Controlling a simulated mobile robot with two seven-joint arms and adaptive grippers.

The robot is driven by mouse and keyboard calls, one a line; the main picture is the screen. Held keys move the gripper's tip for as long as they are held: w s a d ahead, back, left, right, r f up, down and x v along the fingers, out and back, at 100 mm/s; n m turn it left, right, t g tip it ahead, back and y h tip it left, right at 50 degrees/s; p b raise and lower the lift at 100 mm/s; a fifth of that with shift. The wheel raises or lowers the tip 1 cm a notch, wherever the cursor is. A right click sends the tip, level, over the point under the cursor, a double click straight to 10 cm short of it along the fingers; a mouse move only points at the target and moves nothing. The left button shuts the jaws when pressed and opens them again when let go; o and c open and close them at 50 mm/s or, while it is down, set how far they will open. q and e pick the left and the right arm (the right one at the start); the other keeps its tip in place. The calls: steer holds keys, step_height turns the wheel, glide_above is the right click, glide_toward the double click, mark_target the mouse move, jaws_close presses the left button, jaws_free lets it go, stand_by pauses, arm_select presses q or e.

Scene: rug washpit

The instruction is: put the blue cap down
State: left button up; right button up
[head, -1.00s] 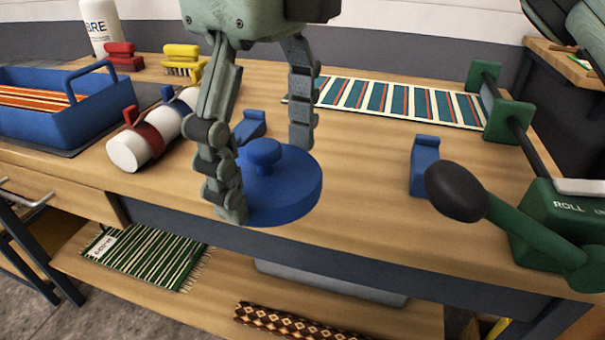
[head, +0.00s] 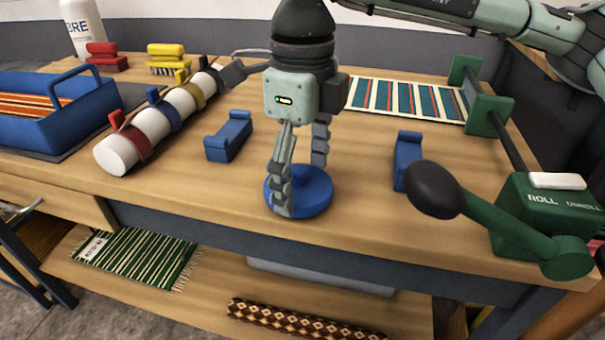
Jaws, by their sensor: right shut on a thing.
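The blue cap (head: 316,194) is a round disc at the front middle of the wooden bench. My right gripper (head: 300,182) points down over it and is shut on it, one finger at the near left side and the other towards the far side. The near finger covers part of the cap. The cap's underside is at or very close to the bench top; a small gap cannot be ruled out. My left gripper is not in view.
Blue rests (head: 228,137) (head: 407,163) stand either side of the cap. A white tube (head: 148,122) with coloured clips and a blue tray (head: 88,112) are at left. A green roller crank (head: 500,222) is at right. The bench's front edge (head: 300,238) is close.

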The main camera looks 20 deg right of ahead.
mark_target(302, 170)
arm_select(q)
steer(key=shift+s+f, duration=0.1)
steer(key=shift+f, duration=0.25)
arm_select(e)
steer(key=shift+f, duration=0.3)
steer(key=shift+f, duration=0.15)
steer(key=o, duration=0.7)
steer(key=shift+o, duration=1)
steer(key=shift+r, duration=0.55)
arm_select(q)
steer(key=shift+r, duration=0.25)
arm_select(e)
step_height(302, 170, up, 11)
steer(key=shift+r, duration=0.15)
